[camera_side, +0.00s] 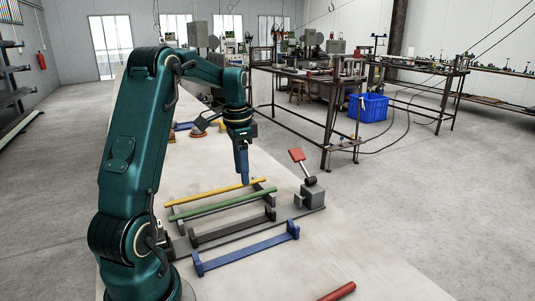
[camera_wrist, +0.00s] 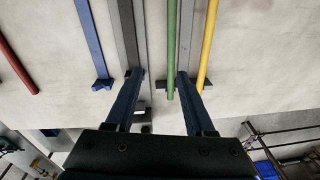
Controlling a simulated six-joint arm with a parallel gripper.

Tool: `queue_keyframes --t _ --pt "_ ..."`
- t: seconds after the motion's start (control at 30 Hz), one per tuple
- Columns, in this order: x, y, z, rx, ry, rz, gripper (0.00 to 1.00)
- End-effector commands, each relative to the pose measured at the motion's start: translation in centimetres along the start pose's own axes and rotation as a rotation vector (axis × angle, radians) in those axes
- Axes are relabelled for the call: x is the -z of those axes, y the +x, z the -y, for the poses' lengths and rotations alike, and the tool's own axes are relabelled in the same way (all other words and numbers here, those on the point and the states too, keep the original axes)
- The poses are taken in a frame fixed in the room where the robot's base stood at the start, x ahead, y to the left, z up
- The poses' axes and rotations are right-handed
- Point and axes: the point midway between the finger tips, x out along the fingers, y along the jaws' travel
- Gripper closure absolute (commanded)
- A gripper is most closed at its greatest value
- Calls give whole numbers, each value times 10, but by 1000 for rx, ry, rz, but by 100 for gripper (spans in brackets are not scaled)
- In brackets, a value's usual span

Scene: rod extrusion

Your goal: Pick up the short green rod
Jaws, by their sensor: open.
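A green rod (camera_side: 222,204) lies across dark supports on the bench, its ends resting near a grey rail. It is the only green rod I see. In the wrist view the green rod (camera_wrist: 171,50) runs lengthwise, its near end showing between my fingers, closer to the right one. My gripper (camera_side: 244,182) points down and is open and empty, with its tips overlapping the yellow rod in the side view. In the wrist view the gripper (camera_wrist: 159,75) shows its two blue fingers spread apart. The height of the tips over the rod is hard to tell.
A yellow rod (camera_side: 212,192) lies parallel just behind the green one. A blue bar (camera_side: 245,249) and a dark bar (camera_side: 230,228) are in front. A red rod (camera_side: 338,292) lies at the front edge. A grey clamp with a red handle (camera_side: 298,155) stands at right.

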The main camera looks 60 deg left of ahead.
Motion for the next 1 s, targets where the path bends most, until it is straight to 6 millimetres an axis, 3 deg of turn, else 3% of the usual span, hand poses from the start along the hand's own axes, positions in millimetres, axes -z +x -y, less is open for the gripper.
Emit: queue_keyframes --t 0.07,0.2,0.6,0.97,1.0 --pt "-14 17 14 -31 -59 28 46" --pt "-31 34 21 -70 -115 58 46" --pt "-35 76 19 -69 -124 59 46" --pt "-35 84 18 -67 -124 58 46" --pt "-35 84 18 -67 -124 58 54"
